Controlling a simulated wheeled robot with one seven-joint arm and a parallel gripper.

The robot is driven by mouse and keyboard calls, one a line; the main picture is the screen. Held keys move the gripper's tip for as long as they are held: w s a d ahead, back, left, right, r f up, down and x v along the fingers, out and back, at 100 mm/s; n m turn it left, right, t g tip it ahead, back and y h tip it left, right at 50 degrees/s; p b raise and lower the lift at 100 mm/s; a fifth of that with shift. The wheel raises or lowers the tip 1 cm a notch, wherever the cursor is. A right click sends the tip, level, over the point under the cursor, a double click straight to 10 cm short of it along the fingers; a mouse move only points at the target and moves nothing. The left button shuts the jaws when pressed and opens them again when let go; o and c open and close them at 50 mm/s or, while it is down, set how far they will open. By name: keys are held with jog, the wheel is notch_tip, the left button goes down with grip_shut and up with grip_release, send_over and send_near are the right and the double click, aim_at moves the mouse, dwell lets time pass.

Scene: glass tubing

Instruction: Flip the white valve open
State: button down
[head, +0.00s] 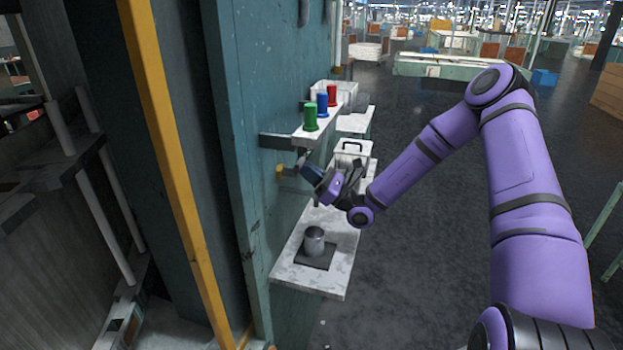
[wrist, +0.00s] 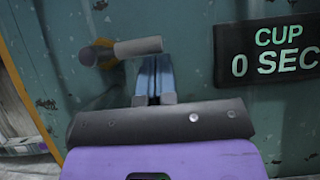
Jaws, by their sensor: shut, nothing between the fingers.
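The valve shows in the wrist view as a pale, off-white cylindrical handle (wrist: 138,46) joined to a yellow-orange end (wrist: 88,55) at the teal wall. The handle points right and slightly up there. In the head view the yellow part of the valve (head: 280,170) stands out from the wall, below the shelf. My gripper (head: 306,168) is right beside it. In the wrist view my gripper (wrist: 154,64) has its blue fingers together, with the tips just below the right half of the handle. I cannot tell whether they touch it.
A shelf (head: 307,136) with green, blue and red pieces sits just above my gripper. Below, a grey cup (head: 314,240) stands on a dark pad on a pale counter (head: 295,277). A black sign (wrist: 272,52) reads "CUP 0 SEC". Open floor lies right.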

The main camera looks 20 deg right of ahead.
jog(key=shift+w+d+r+n+g+y, duration=0.15)
jog(key=shift+r+n+g+y, duration=0.2)
jog(key=shift+n+g+y, duration=0.45)
notch_tip(320, 180, up, 8)
jog(key=s+a+n+g+h, duration=0.1)
jog(key=s+n+g+h, duration=0.1)
jog(key=n+g, duration=1)
jog(key=shift+s+a+r+n, duration=0.15)
jog(key=shift+a+r+n, duration=0.15)
jog(key=shift+n, duration=4.1)
jog(key=shift+a, duration=0.1)
jog(key=d+f, duration=0.1)
jog(key=d, duration=0.9)
jog(key=shift+s+d+f, duration=0.2)
jog(key=shift+s+d, duration=0.1)
jog(key=shift+d, duration=0.1)
